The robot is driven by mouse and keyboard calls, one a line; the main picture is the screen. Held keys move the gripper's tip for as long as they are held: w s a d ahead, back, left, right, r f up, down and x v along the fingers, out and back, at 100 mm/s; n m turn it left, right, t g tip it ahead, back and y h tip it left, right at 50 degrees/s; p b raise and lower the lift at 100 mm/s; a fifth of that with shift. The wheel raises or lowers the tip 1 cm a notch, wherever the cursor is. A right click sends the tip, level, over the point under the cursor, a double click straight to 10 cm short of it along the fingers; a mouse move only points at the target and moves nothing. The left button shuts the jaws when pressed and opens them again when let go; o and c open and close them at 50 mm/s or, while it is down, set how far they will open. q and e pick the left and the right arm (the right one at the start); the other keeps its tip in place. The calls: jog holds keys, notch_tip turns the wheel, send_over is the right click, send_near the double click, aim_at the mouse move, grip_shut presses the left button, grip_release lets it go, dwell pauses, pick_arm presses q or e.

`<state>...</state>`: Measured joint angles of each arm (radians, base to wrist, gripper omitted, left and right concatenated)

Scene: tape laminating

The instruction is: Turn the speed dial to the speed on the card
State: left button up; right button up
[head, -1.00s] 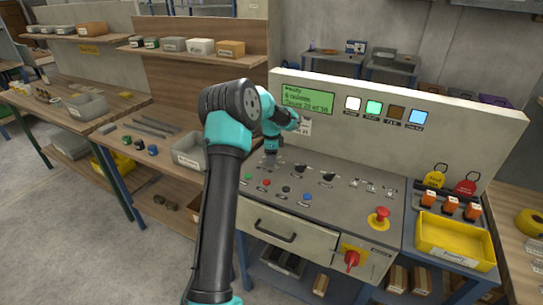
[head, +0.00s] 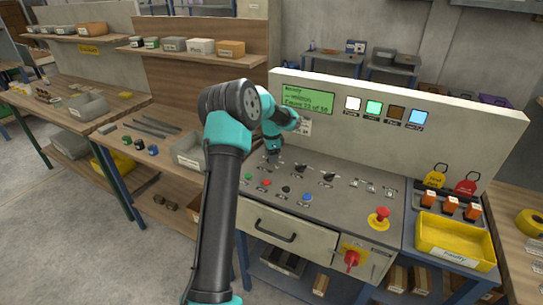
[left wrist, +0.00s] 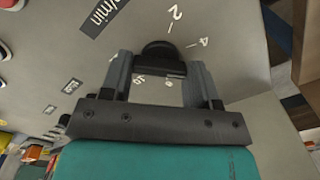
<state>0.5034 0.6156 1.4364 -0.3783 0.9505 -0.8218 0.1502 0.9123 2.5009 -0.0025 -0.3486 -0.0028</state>
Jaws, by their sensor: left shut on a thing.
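The speed dial is a black round knob (left wrist: 158,52) in the left wrist view, with printed numbers such as 2 and 4 around it and a "m/min" label beside it. My left gripper (left wrist: 161,72) is shut on the dial, one finger on each side. In the head view my left gripper (head: 272,158) points down at the back left of the sloped control panel and hides the dial. A white card (head: 305,126) is on the upright panel just right of my arm, partly covered; its print is too small to read. My right gripper is not in view.
A green display (head: 307,99) and lit square buttons (head: 374,108) are on the upright panel. Several knobs and buttons (head: 286,189) sit on the console. A red emergency stop (head: 379,217) and yellow bin (head: 455,238) are to the right.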

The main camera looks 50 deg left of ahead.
pick_arm(q)
jog(key=n, duration=0.6)
jog(key=shift+n, duration=0.4)
jog(key=o, duration=0.9)
jog(key=shift+r, duration=0.1)
notch_tip(320, 180, up, 17)
jog(key=shift+r, duration=0.1)
dwell(0.4)
dwell(0.4)
